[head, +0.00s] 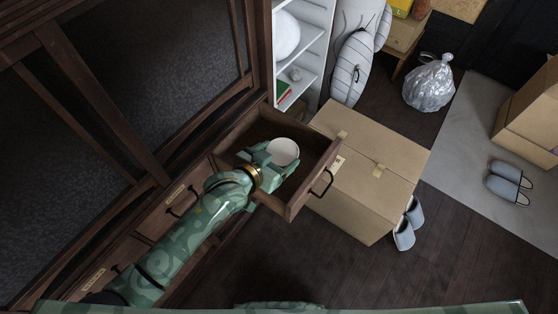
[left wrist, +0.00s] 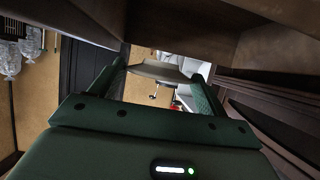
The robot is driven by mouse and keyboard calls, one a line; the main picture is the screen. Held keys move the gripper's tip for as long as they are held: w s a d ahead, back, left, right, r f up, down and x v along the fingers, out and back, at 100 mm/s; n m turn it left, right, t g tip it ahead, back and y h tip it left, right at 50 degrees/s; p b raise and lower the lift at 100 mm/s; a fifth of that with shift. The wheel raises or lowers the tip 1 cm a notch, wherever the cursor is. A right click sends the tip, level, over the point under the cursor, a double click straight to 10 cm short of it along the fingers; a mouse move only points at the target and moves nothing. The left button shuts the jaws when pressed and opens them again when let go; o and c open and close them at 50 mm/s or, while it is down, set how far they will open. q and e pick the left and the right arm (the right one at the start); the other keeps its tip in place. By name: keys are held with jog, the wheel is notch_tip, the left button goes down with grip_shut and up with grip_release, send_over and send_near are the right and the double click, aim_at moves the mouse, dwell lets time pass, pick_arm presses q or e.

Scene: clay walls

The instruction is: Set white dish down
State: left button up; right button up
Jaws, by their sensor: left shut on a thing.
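The white dish (head: 285,151) is round and shows in the head view over the inside of the open wooden drawer (head: 318,165). My left gripper (head: 270,154) is shut on the dish at its left side. In the left wrist view the dish (left wrist: 160,72) shows edge-on between the two green fingers (left wrist: 160,88). Drawer wood lies close around the gripper. I cannot tell whether the dish touches the drawer floor. My right gripper is out of view.
A closed cardboard box (head: 370,170) stands right of the drawer. A white shelf (head: 305,60) stands behind it. The dark wooden cabinet (head: 130,110) fills the left side. Grey slippers (head: 408,224) lie beside the box. The dark floor at lower right is clear.

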aim_at(280, 162)
pick_arm(q)
jog(key=shift+w+d+f+b, duration=0.15)
jog(key=shift+w+f+b, duration=0.1)
jog(key=shift+w+f, duration=0.3)
jog(key=shift+w+d+f+b, duration=0.15)
jog(key=shift+w+f+b, duration=0.15)
jog(key=shift+f, duration=0.3)
jog(key=f+b, duration=0.3)
jog(key=f, duration=0.1)
jog(key=shift+w, duration=0.3)
jog(key=shift+r, duration=0.4)
jog(key=shift+f, duration=0.65)
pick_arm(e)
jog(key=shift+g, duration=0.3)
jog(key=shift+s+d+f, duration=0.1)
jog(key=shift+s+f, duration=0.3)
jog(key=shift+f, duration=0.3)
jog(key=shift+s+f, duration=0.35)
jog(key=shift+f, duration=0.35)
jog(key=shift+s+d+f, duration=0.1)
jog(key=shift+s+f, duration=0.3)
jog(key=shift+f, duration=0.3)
pick_arm(q)
jog(key=o, duration=1)
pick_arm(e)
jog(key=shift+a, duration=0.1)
